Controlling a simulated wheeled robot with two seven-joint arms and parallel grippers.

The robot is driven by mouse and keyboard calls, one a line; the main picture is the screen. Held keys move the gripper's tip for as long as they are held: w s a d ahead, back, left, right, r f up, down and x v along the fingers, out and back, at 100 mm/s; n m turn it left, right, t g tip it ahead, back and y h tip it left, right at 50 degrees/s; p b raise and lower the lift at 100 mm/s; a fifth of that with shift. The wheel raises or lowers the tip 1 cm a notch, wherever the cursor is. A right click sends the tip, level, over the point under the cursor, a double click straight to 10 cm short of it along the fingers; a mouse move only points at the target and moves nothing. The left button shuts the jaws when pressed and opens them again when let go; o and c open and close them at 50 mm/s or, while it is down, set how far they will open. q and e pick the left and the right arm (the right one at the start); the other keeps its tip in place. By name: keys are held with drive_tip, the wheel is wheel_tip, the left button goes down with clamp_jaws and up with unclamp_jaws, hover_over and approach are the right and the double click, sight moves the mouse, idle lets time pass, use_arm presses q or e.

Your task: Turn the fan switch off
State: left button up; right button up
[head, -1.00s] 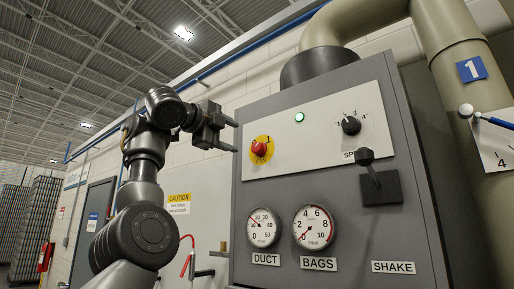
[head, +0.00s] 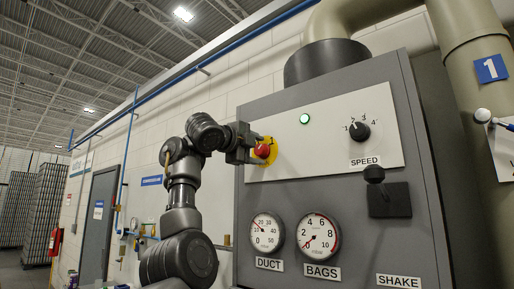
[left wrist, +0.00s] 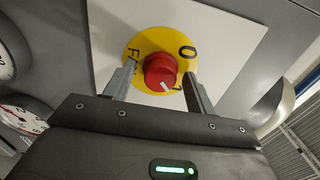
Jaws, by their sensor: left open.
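The fan switch is a red knob on a yellow round plate marked 0, 1 and FAN. In the head view the red knob (head: 262,151) sits at the left end of the white panel. In the left wrist view the red knob (left wrist: 160,71) lies between my fingers, and its white mark points toward the 1. My left gripper (head: 258,147) is open at the knob, one finger on each side; it also shows in the left wrist view (left wrist: 158,84). I cannot tell whether the fingers touch the knob. My right gripper is not in view.
The grey cabinet (head: 340,230) carries a lit green lamp (head: 304,119), a SPEED knob (head: 360,130), a black lever (head: 376,176), a DUCT gauge (head: 266,232) and a BAGS gauge (head: 318,234). A thick pipe (head: 470,60) stands at the right.

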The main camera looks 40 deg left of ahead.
use_arm(q)
drive_tip(key=c, duration=1)
